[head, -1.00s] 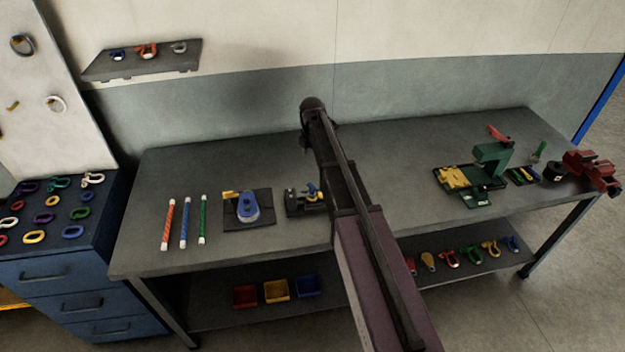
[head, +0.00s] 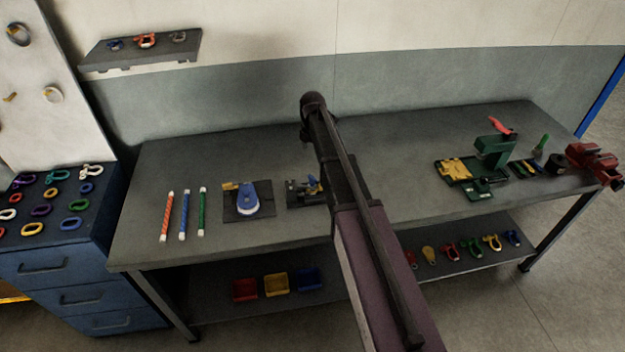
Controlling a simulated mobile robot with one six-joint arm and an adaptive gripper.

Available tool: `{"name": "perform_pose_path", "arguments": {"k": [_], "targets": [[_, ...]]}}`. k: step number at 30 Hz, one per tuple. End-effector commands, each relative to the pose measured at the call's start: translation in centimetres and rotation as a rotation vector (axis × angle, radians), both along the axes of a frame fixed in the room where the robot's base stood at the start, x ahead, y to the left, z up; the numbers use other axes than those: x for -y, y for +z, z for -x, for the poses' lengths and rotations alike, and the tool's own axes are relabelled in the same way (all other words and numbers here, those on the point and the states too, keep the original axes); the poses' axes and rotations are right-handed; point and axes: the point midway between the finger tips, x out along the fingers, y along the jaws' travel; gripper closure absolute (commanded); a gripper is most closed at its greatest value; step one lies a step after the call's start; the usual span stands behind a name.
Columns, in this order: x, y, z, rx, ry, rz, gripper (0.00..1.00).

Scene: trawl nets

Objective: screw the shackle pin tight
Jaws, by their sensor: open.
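A small dark fixture (head: 296,196) stands on the workbench just left of my arm. It holds a small blue and yellow piece (head: 313,187), which looks like the shackle with its pin, partly covered by my arm on its right. The piece is too small to tell how far the pin sits in. My arm reaches up from the bottom over the bench, and its dark rounded joint is above the back of the bench. My gripper's fingers do not show; the arm appears to cover them.
A dark plate (head: 232,212) with a blue block (head: 248,199) lies left of the fixture, beside striped red, blue and green rods (head: 184,214). A green press (head: 493,150) and a red vise (head: 592,160) stand at the right. The bench between my arm and the press is clear.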

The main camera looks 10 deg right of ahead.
Motion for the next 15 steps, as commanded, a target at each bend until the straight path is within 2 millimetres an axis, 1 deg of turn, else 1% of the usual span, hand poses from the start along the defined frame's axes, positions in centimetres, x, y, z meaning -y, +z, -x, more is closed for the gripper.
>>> {"name": "perform_pose_path", "arguments": {"k": [1,15], "targets": [[0.0,-0.8,0.0,0.0,0.0,0.0,0.06],[0.1,-4.3,0.0,0.0,-0.001,0.0,0.06]]}}
